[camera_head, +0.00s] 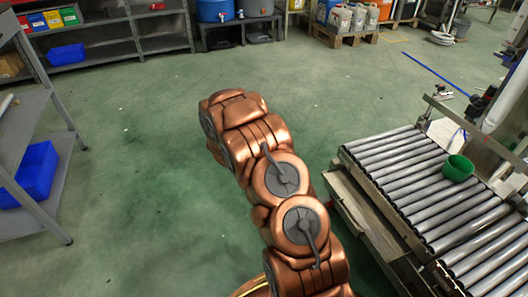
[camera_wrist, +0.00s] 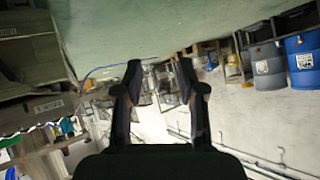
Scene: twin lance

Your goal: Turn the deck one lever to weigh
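I cannot make out the deck one lever in either view. In the wrist view my gripper (camera_wrist: 158,72) shows two dark fingers spread apart with nothing between them. Blurred, distant equipment lies behind the fingers, and that view looks upside down. In the head view my copper-coloured arm rises from the bottom middle over open floor, and the gripper itself is not visible. A roller conveyor (camera_head: 402,165) stands to the right of my arm. A green bowl (camera_head: 458,168) sits on its rollers.
A grey shelf unit with a blue bin (camera_head: 28,176) is at the left. Back shelving (camera_head: 110,48) holds small coloured bins. Pallets with containers (camera_head: 345,22) stand at the back. A blue pole (camera_head: 430,68) lies near the conveyor. The green floor (camera_head: 120,140) between is clear.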

